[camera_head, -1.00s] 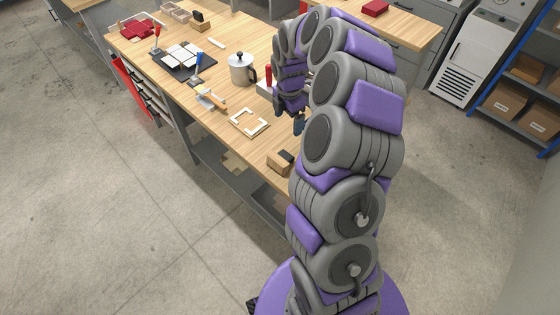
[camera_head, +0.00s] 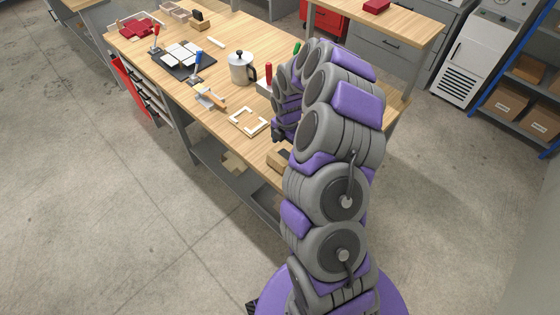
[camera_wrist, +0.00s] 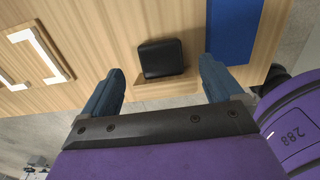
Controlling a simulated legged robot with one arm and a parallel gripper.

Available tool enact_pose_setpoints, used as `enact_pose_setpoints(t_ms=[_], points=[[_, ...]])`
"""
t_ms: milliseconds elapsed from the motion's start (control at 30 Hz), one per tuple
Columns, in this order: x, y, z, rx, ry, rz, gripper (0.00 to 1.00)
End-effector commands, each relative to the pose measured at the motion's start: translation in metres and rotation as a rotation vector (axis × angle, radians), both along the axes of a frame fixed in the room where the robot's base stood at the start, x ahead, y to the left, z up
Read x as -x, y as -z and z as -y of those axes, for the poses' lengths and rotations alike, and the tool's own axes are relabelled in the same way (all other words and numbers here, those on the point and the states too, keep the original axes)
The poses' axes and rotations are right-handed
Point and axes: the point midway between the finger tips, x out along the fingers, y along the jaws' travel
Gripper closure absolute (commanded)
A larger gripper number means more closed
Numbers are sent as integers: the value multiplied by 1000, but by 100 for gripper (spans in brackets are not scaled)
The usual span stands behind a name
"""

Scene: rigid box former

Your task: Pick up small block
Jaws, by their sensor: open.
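A small wooden block with a black top (camera_head: 279,160) sits near the front edge of the wooden workbench (camera_head: 213,131), partly hidden by my arm. In the wrist view, the block's black part (camera_wrist: 160,58) and a strip of its wooden base show between my fingers. My gripper (camera_wrist: 162,72) is open, with one blue finger on each side of the block in the picture. I cannot tell how far above it the fingers are. In the head view my gripper (camera_head: 281,135) is mostly hidden behind the arm, just beyond the block.
A white-edged rectangular former (camera_head: 249,121) lies left of the block; it also shows in the wrist view (camera_wrist: 35,58). A flat blue item (camera_wrist: 235,30) lies right of the block. A metal pot (camera_head: 241,68) and a red-handled tool (camera_head: 268,72) stand farther back.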

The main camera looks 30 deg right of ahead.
Motion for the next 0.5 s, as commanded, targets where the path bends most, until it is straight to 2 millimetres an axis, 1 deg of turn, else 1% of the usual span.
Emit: enact_pose_setpoints(t_ms=[167,400,500], points=[[1,10,-1,0,0,-1,6],[2,44,-5,0,0,-1,6],[2,54,-4,0,1,-1,6]])
